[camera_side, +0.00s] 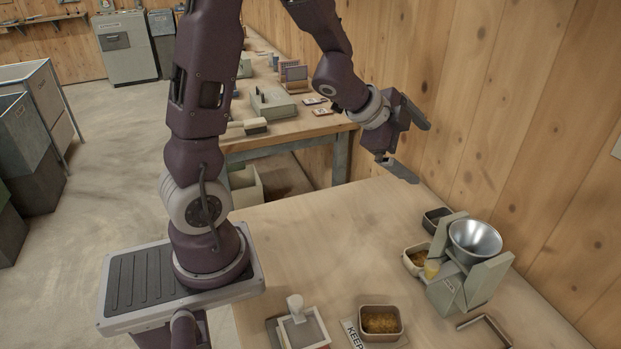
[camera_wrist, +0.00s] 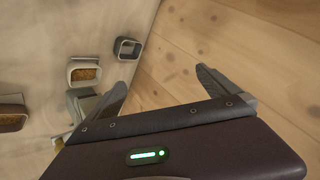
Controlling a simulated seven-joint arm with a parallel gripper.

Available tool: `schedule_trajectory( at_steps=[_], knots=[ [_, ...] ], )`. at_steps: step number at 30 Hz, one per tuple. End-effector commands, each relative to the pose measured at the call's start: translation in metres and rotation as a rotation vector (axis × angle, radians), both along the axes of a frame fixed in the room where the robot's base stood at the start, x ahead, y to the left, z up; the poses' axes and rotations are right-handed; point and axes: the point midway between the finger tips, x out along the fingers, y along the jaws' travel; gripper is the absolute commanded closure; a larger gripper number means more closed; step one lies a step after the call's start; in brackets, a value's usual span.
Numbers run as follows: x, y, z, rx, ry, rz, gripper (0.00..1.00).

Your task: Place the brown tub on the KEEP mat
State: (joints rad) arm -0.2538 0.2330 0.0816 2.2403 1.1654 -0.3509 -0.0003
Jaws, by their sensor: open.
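The brown tub (camera_side: 380,336), with brown feed in it, stands upright at the front of the table. It appears to rest on the KEEP mat (camera_side: 352,334), whose lettered left edge shows beside it; the tub covers most of the mat. In the wrist view the brown tub (camera_wrist: 12,109) is at the left edge, partly cut off. My gripper (camera_side: 422,154) is open and empty, high above the far part of the table by the wooden wall and well apart from the brown tub. Its spread fingers also show in the wrist view (camera_wrist: 162,77).
A feed mixer (camera_side: 446,296) with a metal funnel (camera_side: 475,240) stands at the right. A cream tub (camera_side: 413,268) with feed is beside it, and a dark grey tub (camera_side: 428,223) behind. A white-handled device (camera_side: 305,330) stands left of the mat. The table's middle is clear.

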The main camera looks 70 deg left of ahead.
Motion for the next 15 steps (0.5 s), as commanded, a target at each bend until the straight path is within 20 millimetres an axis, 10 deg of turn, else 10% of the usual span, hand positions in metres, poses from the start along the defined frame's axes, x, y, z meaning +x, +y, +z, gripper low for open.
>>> schedule_trajectory(
  at_steps=[4,9,15],
  knots=[
    [-0.081,0.006,0.081,-0.097,-0.016,0.487,0.0],
    [-0.206,-0.049,0.083,-0.388,0.197,0.741,0.0],
    [-0.267,-0.092,0.074,-0.533,0.359,0.764,0.0]
  ],
)
